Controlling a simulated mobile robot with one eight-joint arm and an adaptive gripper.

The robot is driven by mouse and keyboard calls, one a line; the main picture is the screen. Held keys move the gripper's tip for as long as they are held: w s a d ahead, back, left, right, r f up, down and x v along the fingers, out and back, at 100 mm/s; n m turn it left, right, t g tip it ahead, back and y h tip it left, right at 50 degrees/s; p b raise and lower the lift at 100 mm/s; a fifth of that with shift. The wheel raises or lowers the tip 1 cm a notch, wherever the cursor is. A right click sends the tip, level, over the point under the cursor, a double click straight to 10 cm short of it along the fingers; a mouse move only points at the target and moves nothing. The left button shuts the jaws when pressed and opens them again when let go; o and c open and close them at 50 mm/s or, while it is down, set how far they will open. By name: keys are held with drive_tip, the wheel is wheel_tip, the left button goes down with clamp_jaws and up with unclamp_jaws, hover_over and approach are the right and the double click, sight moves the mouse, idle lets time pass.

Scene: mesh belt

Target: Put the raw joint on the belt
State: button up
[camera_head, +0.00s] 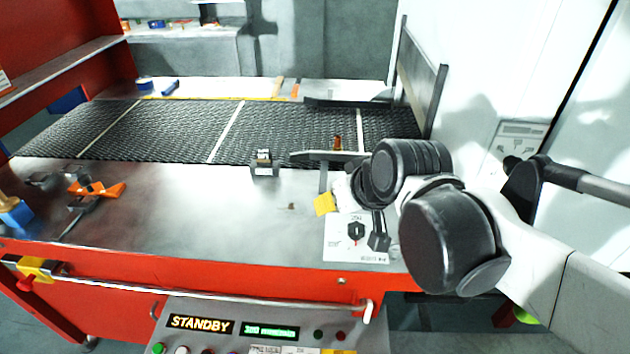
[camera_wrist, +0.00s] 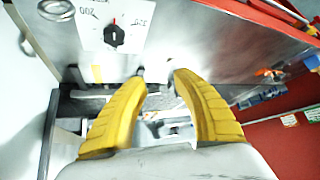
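The dark mesh belt (camera_head: 180,125) runs across the back of the steel table in the head view. I cannot surely identify the raw joint. A small copper-coloured piece (camera_head: 338,143) stands at the belt's near edge, behind a dark bar, its lower part hidden. My gripper shows in the wrist view with two yellow fingers (camera_wrist: 157,78) apart and nothing clearly between their tips. In the head view my arm mostly hides it.
A small dark block (camera_head: 264,164) stands at the belt's near edge. A white placard (camera_head: 352,250) lies on the table's front right; it also shows in the wrist view (camera_wrist: 92,36). An orange tool (camera_head: 97,189) lies at left. The table's middle is mostly clear.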

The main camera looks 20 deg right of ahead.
drive_tip(key=s+f+h, duration=0.1)
drive_tip(key=s+f, duration=0.1)
drive_tip(key=s, duration=0.5)
drive_tip(key=shift+m+g, duration=0.3)
drive_tip(key=shift+g, duration=0.1)
